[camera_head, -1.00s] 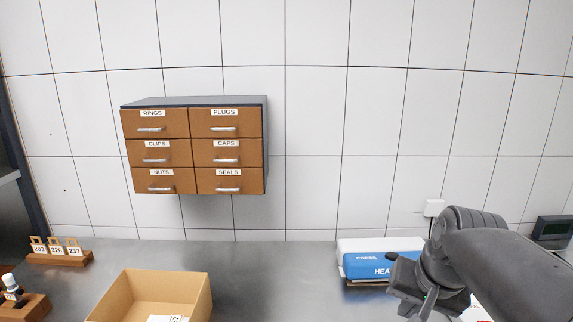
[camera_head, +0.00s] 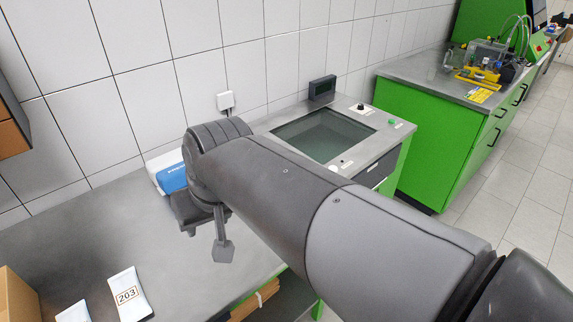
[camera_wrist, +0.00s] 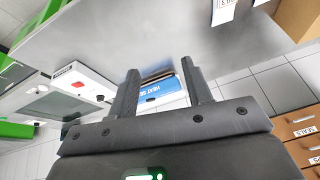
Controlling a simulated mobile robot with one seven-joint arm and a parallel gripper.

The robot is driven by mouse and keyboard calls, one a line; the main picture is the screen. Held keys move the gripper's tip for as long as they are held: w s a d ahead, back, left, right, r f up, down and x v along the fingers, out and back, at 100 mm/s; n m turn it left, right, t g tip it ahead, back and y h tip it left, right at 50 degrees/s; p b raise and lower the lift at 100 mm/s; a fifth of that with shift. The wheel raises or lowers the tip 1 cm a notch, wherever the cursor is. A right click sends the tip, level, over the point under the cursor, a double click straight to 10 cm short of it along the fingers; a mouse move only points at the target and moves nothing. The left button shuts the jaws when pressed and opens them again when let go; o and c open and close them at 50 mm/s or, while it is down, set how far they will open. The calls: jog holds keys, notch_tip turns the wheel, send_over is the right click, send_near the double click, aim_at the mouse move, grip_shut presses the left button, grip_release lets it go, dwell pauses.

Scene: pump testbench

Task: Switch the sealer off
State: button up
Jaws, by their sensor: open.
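The heat sealer, a white box with a blue top (camera_head: 172,178), stands on the grey bench against the tiled wall in the head view. My arm hides its right part there. In the wrist view the blue face of the sealer (camera_wrist: 158,86) shows between my fingers with part of the lettering "HEAT SE", apart from them. A small dark spot on it may be a control; I cannot tell its setting. My gripper (camera_wrist: 160,72) is open and empty. In the head view my gripper (camera_head: 220,248) hangs over the bench, in front of the sealer and to its right.
A wall socket (camera_head: 225,101) is above the sealer. A bench unit with a glass-topped basin (camera_head: 325,135) and a small dark display (camera_head: 322,88) stands to the right. A white pouch labelled 203 (camera_head: 128,294) lies at front left, near a cardboard box (camera_head: 14,295).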

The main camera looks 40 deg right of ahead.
jog(key=w+d+f+m+g+y, duration=0.15)
jog(key=w+d+m, duration=0.55)
jog(key=d, duration=0.7)
jog(key=w+d+f+m+g+y, duration=0.15)
jog(key=w+d+m, duration=0.35)
jog(key=w+d, duration=0.7)
jog(key=s+d+f+m+g+y, duration=0.1)
jog(key=d+f+m, duration=0.15)
jog(key=d, duration=0.55)
jog(key=s+d+f+m+g, duration=0.15)
jog(key=d+f, duration=0.25)
jog(key=d, duration=0.4)
jog(key=shift+t, duration=0.35)
jog(key=x, duration=1)
jog(key=shift+w+a+f, duration=0.15)
jog(key=shift+a+f, duration=0.1)
jog(key=shift+a, duration=0.2)
jog(key=shift+c, duration=0.5)
